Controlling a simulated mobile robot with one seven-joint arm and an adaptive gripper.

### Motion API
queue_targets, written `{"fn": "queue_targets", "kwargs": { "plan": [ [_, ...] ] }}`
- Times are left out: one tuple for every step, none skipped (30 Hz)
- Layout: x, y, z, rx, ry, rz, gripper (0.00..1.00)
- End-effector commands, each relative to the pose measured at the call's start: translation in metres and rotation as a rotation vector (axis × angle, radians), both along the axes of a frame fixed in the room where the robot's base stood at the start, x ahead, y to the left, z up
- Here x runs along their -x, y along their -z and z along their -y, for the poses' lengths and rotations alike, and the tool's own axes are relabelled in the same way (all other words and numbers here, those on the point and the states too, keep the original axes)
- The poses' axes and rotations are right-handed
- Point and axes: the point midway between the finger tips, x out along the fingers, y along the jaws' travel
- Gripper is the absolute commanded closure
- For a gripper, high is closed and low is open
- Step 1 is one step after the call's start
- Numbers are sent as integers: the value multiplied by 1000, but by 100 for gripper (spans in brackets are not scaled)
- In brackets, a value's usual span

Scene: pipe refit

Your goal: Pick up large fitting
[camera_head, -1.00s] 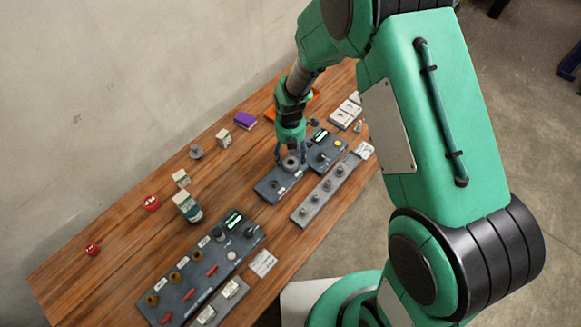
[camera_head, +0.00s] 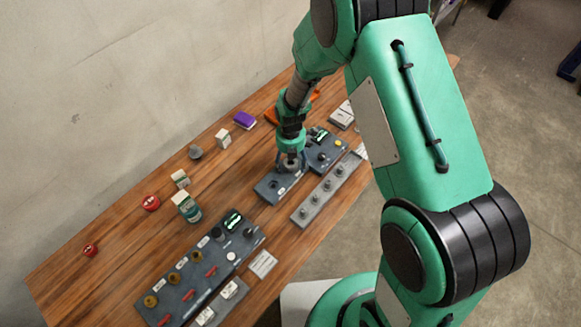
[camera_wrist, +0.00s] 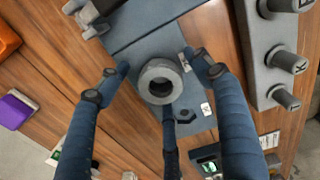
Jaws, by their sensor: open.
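The large fitting is a grey ring (camera_wrist: 160,81) with a dark round hole. In the wrist view it sits on a dark blue-grey plate (camera_wrist: 146,38). In the head view the plate (camera_head: 268,190) lies on the wooden table, and my gripper (camera_head: 290,163) is down over it, hiding most of the ring. In the wrist view my gripper (camera_wrist: 160,75) is open, with blue fingers spread on both sides of the ring and a third finger below it. The left and right fingertips appear apart from the ring.
A grey rail with several upright pegs (camera_head: 322,190) runs close beside the plate. A dark panel with a lit display (camera_head: 326,150) adjoins its far end. A larger valve panel (camera_head: 200,268) lies nearer. Boxes and red items stand to the left, where the table is mostly clear.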

Motion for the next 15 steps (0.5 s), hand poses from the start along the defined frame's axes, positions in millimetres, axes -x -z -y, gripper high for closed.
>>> {"fn": "queue_targets", "kwargs": {
  "plan": [
    [0, 0, 0, 0, 0, 0, 34],
    [0, 0, 0, 0, 0, 0, 34],
    [0, 0, 0, 0, 0, 0, 34],
    [0, 0, 0, 0, 0, 0, 34],
    [0, 0, 0, 0, 0, 0, 40],
    [0, 0, 0, 0, 0, 0, 48],
    [0, 0, 0, 0, 0, 0, 54],
    [0, 0, 0, 0, 0, 0, 60],
    [0, 0, 0, 0, 0, 0, 68],
    [0, 0, 0, 0, 0, 0, 74],
    [0, 0, 0, 0, 0, 0, 80],
    [0, 0, 0, 0, 0, 0, 85],
    [0, 0, 0, 0, 0, 0, 85],
    [0, 0, 0, 0, 0, 0, 85],
    [0, 0, 0, 0, 0, 0, 85]
  ]
}}
